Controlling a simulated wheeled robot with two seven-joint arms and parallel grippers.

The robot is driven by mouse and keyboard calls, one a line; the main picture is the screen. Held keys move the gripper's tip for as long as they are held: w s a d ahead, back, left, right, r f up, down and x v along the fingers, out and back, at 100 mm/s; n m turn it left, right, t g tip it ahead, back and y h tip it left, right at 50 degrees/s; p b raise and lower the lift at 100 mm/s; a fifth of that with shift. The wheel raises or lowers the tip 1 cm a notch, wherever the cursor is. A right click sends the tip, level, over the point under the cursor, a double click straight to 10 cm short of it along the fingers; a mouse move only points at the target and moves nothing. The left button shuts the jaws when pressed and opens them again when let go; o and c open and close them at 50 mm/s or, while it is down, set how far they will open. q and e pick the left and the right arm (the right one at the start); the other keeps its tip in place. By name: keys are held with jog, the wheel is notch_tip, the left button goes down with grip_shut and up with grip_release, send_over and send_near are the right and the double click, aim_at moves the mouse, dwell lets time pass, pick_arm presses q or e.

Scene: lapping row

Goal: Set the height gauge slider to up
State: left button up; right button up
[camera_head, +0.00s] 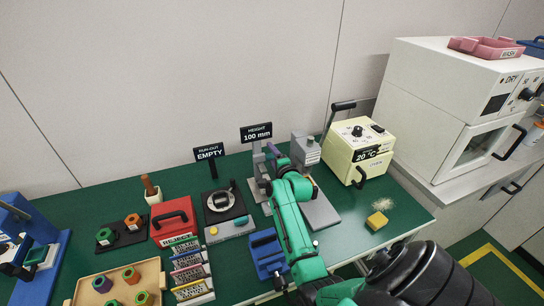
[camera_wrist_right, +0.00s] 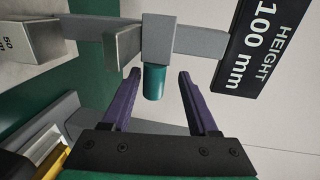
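The height gauge (camera_head: 258,163) stands at the back of the green bench, below a sign (camera_head: 256,132) reading HEIGHT 100 mm; the sign also shows in the right wrist view (camera_wrist_right: 252,45). My right gripper (camera_head: 271,149) is at the gauge and its arm hides part of it. In the right wrist view, the gauge's grey slider block (camera_wrist_right: 160,30) carries a teal knob (camera_wrist_right: 154,82). The purple fingers of my right gripper (camera_wrist_right: 159,76) are open, one on each side of the knob, with visible gaps. My left gripper is not in view.
A grey block stand (camera_head: 306,150) and a cream 20 °C box (camera_head: 358,150) stand right of the gauge. A round run-out plate (camera_head: 220,203) is left of it. A blue fixture (camera_head: 266,252) sits in front.

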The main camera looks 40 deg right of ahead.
jog(key=shift+f, duration=0.1)
jog(key=shift+s, duration=0.2)
jog(key=v, duration=1.4)
jog(key=shift+a+b, duration=0.2)
jog(key=shift+b, duration=0.2)
jog(key=shift+s, duration=0.1)
